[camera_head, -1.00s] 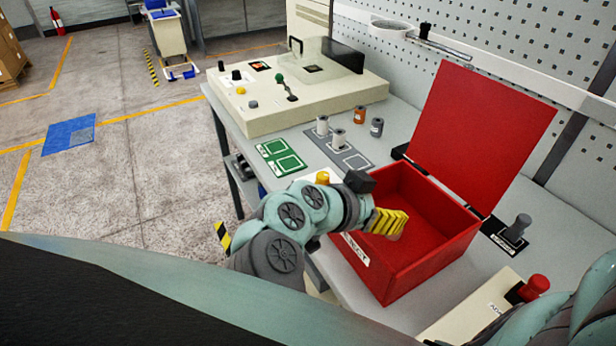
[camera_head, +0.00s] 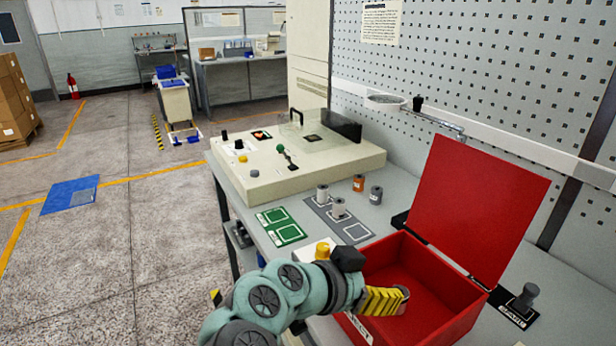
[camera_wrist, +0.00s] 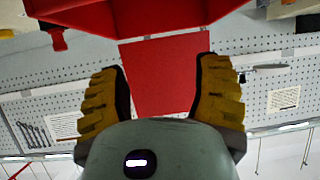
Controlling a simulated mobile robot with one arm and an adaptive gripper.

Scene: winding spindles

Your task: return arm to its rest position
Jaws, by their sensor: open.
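My gripper (camera_head: 386,300) has yellow ribbed fingers and is over the left part of the open red box (camera_head: 455,318) in the head view. In the wrist view my gripper (camera_wrist: 163,88) has its two fingers well apart with nothing between them. The box's red lid (camera_head: 480,205) stands up at the back, and it also shows beyond the fingers in the wrist view (camera_wrist: 160,62). My arm reaches in from the bottom of the head view and hides the box's front left part.
A beige machine (camera_head: 300,165) stands at the back of the grey bench. Several spools stand by a grey mat (camera_head: 350,230) and a green mat (camera_head: 280,226). A dark spool (camera_head: 527,298) stands right of the box. A perforated wall (camera_head: 470,70) bounds the bench. Open floor lies left.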

